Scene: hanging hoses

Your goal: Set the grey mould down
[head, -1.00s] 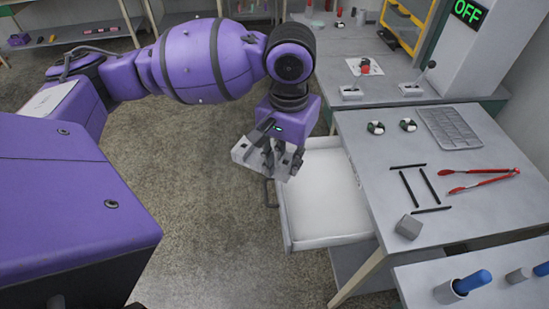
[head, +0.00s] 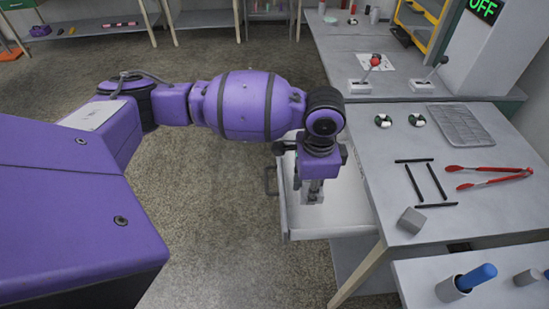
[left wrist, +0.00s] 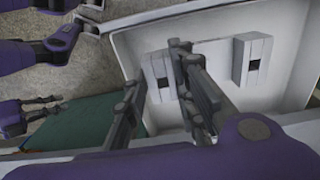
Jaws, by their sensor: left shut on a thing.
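My left gripper (head: 314,186) points down into the open drawer (head: 291,212) and is shut on the grey mould (head: 312,198). Most of the mould is hidden under the gripper in the head view. The gripper's dark fingers (left wrist: 168,92) overlap the left block. The mould is low in the drawer, but I cannot tell whether it touches the floor.
The drawer's walls stand around the gripper.

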